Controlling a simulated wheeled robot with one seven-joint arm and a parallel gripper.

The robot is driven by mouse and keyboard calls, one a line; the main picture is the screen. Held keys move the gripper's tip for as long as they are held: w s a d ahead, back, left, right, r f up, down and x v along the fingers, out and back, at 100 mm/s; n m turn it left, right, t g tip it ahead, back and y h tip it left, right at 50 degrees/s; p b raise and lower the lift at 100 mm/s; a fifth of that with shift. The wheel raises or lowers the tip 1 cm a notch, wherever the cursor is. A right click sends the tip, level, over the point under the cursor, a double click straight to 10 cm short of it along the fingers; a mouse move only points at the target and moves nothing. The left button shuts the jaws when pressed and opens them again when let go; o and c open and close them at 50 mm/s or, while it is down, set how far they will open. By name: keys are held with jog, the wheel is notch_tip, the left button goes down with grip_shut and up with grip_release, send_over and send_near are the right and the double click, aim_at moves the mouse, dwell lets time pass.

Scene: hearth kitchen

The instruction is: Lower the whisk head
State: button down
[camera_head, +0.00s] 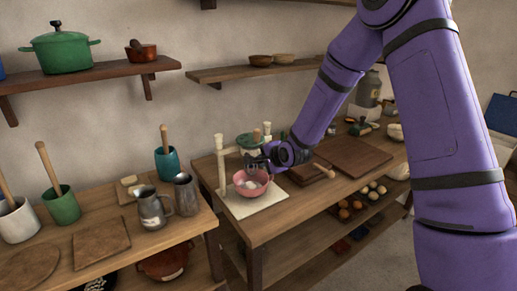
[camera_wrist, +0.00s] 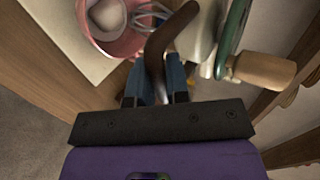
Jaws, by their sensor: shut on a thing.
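A hand-cranked whisk stands on a pale base (camera_head: 262,207) at the near end of the right-hand table. Its whisk head has a green wheel (camera_head: 248,141) and a wooden crank knob (camera_wrist: 262,72). The wire whisk (camera_wrist: 148,16) overlaps the rim of a pink bowl (camera_head: 250,188) in the wrist view; I cannot tell how deep it reaches. A white, rounded thing (camera_wrist: 108,14) lies in the bowl. My gripper (camera_wrist: 157,80) is shut on a dark curved lever (camera_wrist: 163,37) beside the wheel. In the head view my gripper (camera_head: 262,162) partly hides the whisk head.
A cutting board (camera_head: 352,157) lies to the right on the same table (camera_head: 270,233). Metal jugs (camera_head: 151,208) and crocks with wooden handles (camera_head: 62,204) stand on the left table. Wall shelves (camera_head: 85,78) hold a green pot and bowls. Open floor lies at the front right.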

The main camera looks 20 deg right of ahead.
notch_tip(320, 180, down, 7)
jog(key=shift+f, duration=0.2)
jog(key=c, duration=1)
grip_release()
jog(key=shift+s+r, duration=0.1)
jog(key=shift+r, duration=0.05)
jog(key=v, duration=0.6)
jog(key=shift+s+r, duration=0.2)
jog(key=shift+s, duration=0.1)
jog(key=shift+d, duration=0.15)
